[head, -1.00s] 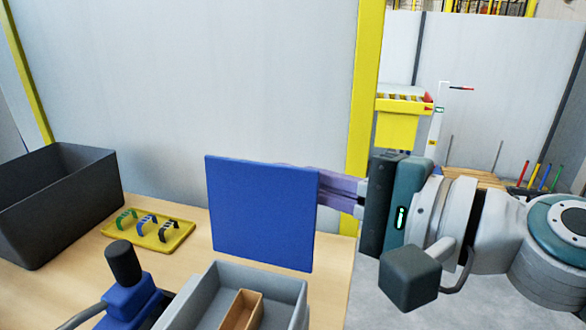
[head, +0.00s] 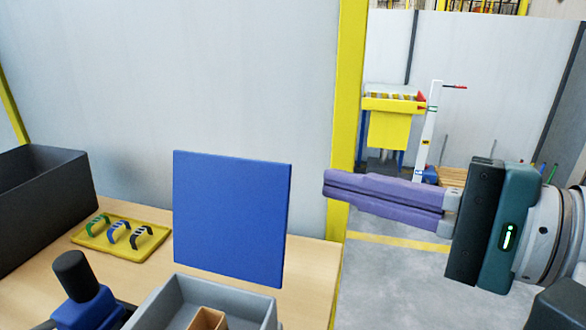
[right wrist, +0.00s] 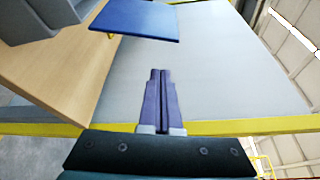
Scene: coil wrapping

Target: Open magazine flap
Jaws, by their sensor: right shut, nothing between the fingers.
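A flat blue square panel (head: 232,218) stands upright at the back of a grey box (head: 255,309) on the table; whether it is hinged to the box cannot be told. In the right wrist view the panel (right wrist: 137,20) is at the top, beyond the fingers. My right gripper (head: 326,186) is shut and empty, its purple fingers pointing left, with a gap between their tips and the panel's right edge. Its shut fingers (right wrist: 159,74) also show in the right wrist view. A yellow station (head: 390,120) stands in the background. I cannot tell which part is the magazine flap. My left gripper is out of view.
A yellow tray (head: 80,237) with several coloured clips and a dark bin (head: 40,205) are at the left. A blue device with a black knob (head: 72,275) is in front. A yellow post (head: 346,100) rises behind my right fingers. Open floor lies at the right.

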